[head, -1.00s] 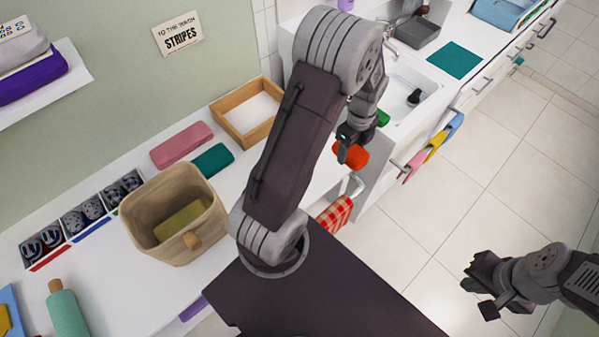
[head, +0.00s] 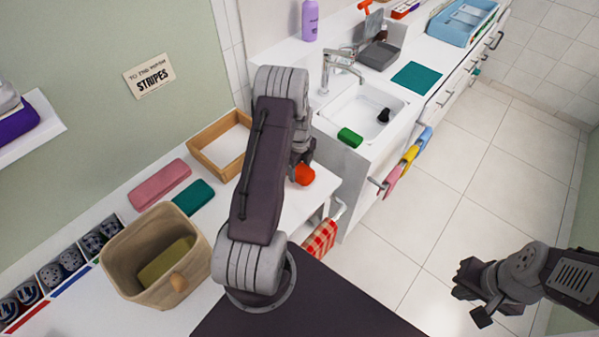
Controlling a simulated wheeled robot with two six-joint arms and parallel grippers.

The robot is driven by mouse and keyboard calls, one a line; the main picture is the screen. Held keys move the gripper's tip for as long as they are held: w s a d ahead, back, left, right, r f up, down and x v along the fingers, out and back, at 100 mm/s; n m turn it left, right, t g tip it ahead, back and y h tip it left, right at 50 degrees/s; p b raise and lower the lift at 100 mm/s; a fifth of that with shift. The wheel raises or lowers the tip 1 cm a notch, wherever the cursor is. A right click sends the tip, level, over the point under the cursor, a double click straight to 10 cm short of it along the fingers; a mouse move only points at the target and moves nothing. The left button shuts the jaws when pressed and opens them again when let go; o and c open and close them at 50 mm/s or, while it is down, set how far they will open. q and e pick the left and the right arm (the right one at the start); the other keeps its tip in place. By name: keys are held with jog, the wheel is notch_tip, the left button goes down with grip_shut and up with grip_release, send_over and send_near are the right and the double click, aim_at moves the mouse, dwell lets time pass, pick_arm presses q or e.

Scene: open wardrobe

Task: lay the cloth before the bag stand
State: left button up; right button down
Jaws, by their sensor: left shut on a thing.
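My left gripper (head: 303,163), mostly hidden behind its own arm, is shut on a rounded red-orange thing (head: 305,176). It holds this thing over the right end of the white counter; I cannot tell whether it is the cloth. Folded pink (head: 160,184) and teal (head: 193,197) cloths lie on the counter. A red checked cloth (head: 320,239) hangs below the counter's right end. I cannot make out a clear bag stand; a beige bag-like basket (head: 125,262) with an olive thing inside stands at the left. My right gripper (head: 473,297) is open and empty over the floor.
A wooden tray (head: 206,152) sits at the back of the counter. The sink (head: 355,112) has a green block (head: 350,137) on its near edge. Pink, yellow and blue cloths hang on a rail (head: 378,184). The tiled floor (head: 445,190) at the right is clear.

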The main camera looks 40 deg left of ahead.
pick_arm(q)
notch_tip(320, 180, down, 2)
jog(key=shift+w+a+f, duration=0.1)
jog(key=shift+w+f, duration=0.05)
jog(key=shift+f, duration=0.15)
jog(key=o, duration=1)
jog(key=shift+c, duration=0.2)
